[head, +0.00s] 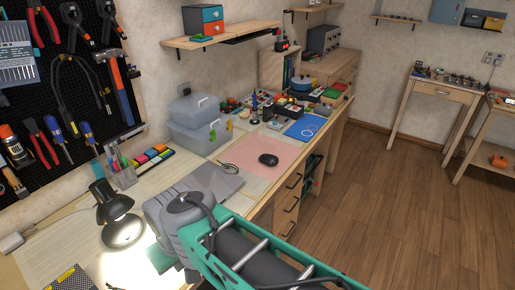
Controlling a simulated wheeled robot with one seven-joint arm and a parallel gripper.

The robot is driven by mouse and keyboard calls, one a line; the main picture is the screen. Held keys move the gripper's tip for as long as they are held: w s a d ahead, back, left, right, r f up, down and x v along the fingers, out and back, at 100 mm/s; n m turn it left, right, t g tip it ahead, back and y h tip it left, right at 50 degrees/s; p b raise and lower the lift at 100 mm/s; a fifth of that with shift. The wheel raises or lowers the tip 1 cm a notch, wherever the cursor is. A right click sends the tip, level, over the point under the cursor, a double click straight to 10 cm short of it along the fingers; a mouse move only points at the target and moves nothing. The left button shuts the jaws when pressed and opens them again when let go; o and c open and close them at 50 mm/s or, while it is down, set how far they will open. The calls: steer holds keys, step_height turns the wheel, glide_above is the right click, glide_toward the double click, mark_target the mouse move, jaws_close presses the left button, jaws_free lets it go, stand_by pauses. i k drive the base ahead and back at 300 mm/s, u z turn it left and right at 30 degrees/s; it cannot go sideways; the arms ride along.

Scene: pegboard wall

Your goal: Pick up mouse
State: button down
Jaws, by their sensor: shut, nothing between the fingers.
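The black computer mouse (268,160) lies on a pink desk mat (258,172) near the front edge of the workbench. Nothing covers it in the head view. My grey and teal arm reaches in from the bottom right, over the front left part of the bench. Its grey end is left of the mouse and nearer the camera, apart from it. My gripper's fingers do not show; the arm hides them or they are out of frame.
A grey laptop-like slab (207,180) with a cable lies left of the mat. A lit black lamp (117,215) stands at the left. A blue mat (305,127) and cluttered small items lie behind the mouse. Clear boxes (199,125) stand by the wall.

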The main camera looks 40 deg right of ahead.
mark_target(269, 159)
steer(key=z, duration=1.45)
